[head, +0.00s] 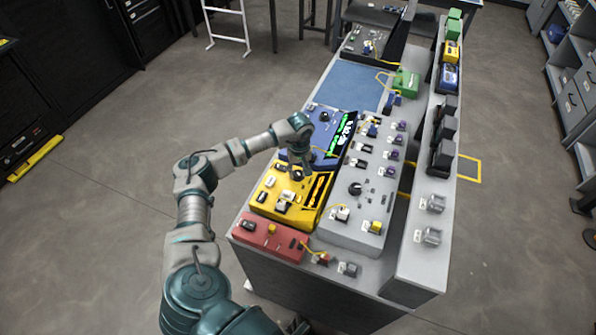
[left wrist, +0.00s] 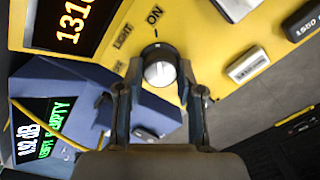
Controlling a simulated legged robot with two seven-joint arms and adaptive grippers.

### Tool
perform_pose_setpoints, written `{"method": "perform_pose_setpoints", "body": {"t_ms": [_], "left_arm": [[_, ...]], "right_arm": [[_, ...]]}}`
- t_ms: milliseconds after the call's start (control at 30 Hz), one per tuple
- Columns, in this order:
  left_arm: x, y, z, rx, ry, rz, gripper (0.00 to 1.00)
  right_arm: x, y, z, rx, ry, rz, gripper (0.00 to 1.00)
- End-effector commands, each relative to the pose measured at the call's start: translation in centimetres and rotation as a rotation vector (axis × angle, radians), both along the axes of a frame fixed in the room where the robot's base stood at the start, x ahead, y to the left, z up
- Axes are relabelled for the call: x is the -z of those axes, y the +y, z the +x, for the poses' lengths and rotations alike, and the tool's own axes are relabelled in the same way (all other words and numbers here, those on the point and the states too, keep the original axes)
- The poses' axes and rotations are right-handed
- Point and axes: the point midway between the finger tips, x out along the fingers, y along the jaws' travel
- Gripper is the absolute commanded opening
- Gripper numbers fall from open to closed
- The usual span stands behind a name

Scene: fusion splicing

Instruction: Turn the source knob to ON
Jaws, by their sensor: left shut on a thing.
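The source knob (left wrist: 158,70) is a round white-grey knob with a dark collar on a yellow unit (left wrist: 205,35). The word ON is printed just above it in the left wrist view, with LIGHT to its upper left. My left gripper (left wrist: 160,85) is shut on the knob, one finger on each side. I cannot tell clearly which mark the knob points to. In the head view my left gripper (head: 298,170) reaches down onto the far part of the yellow unit (head: 263,206) and hides the knob. My right gripper is not clearly seen.
A blue device (head: 330,120) with a lit green display stands behind the yellow unit. A red unit (head: 268,238) lies in front, and a grey panel (head: 350,222) with connectors and a black dial is to the right. A raised shelf (head: 420,262) runs along the right edge.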

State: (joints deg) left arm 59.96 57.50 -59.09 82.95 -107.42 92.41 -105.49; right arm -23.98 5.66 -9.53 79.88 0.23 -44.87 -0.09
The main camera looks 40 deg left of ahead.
Motion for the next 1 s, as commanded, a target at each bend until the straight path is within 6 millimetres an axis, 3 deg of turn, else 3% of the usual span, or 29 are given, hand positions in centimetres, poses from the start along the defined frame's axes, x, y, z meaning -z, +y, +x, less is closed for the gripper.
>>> {"method": "perform_pose_setpoints", "body": {"t_ms": [500, 533, 600, 1000], "left_arm": [[-0.31, -0.04, 0.21, 0.021, -0.009, -0.001, 0.02], [-0.31, -0.03, 0.20, 0.021, -0.009, -0.001, 0.41], [-0.27, -0.04, 0.17, 0.020, -0.008, -0.001, 0.59], [-0.62, 0.04, 0.09, 0.019, -0.003, -0.001, 0.62]], "right_arm": [[-0.22, 0.02, 0.20, 0.000, 0.000, -0.003, 0.40], [-0.22, 0.02, 0.20, 0.000, 0.000, -0.003, 0.40], [-0.21, 0.02, 0.20, 0.000, 0.001, -0.002, 0.40], [-0.18, 0.17, 0.25, 0.000, -0.003, 0.002, 0.40]]}}
